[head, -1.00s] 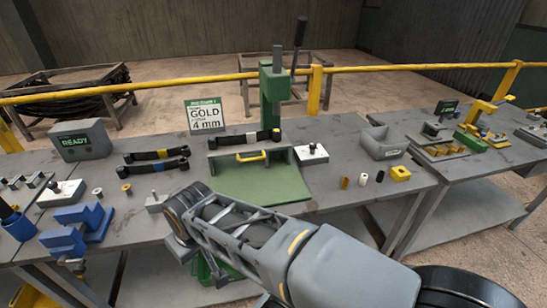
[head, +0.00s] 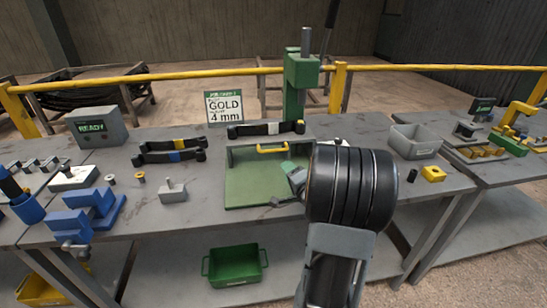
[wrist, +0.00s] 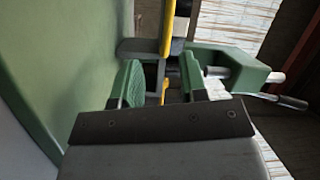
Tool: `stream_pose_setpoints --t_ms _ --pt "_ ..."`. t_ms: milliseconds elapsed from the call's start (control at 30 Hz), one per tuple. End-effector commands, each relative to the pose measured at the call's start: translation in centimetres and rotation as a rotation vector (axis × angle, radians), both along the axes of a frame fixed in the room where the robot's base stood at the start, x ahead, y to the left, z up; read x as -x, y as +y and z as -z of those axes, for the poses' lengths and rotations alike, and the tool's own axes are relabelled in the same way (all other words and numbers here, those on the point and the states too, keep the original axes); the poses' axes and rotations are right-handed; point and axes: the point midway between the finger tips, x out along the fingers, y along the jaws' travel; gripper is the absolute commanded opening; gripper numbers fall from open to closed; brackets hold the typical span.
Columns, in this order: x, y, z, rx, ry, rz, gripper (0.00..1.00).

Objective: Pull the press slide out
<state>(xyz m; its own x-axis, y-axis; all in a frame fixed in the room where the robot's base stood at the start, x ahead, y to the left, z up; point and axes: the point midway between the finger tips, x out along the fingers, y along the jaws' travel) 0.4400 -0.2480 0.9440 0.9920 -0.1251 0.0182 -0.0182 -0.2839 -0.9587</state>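The press slide (head: 240,185) is a green plate with a grey front wall and a yellow handle (head: 272,149), below the green press (head: 300,75). A leaf spring with a white band (head: 273,128) lies across behind the handle. My gripper (head: 293,176) is over the right part of the green plate, in front of the handle and partly hidden by my wrist. In the wrist view my gripper (wrist: 162,85) is open, with green pads apart. The yellow handle (wrist: 167,30) runs up the picture beyond and between the pads; I cannot tell if they touch it.
A sign reads GOLD 4 mm (head: 226,107). A READY box (head: 97,127), two more leaf springs (head: 170,152) and a blue fixture (head: 92,211) stand left. A grey bin (head: 413,142) and yellow block (head: 433,174) are right. A yellow rail runs behind the bench.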

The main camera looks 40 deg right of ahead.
Motion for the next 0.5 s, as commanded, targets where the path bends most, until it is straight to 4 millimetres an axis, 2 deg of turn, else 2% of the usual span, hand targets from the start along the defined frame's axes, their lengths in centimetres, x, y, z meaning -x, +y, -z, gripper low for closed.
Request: stream_pose_setpoints --t_ms 33,267,367,500 --pt "0.6 -0.5 0.7 -0.049 -0.038 -0.014 0.4" --pt "1.8 -1.1 1.0 -0.189 -0.153 -0.084 0.4" --pt "1.1 -1.1 0.7 -0.205 -0.169 -0.096 0.4" --pt "-1.1 -1.1 0.3 -0.206 -0.171 -0.101 0.4"
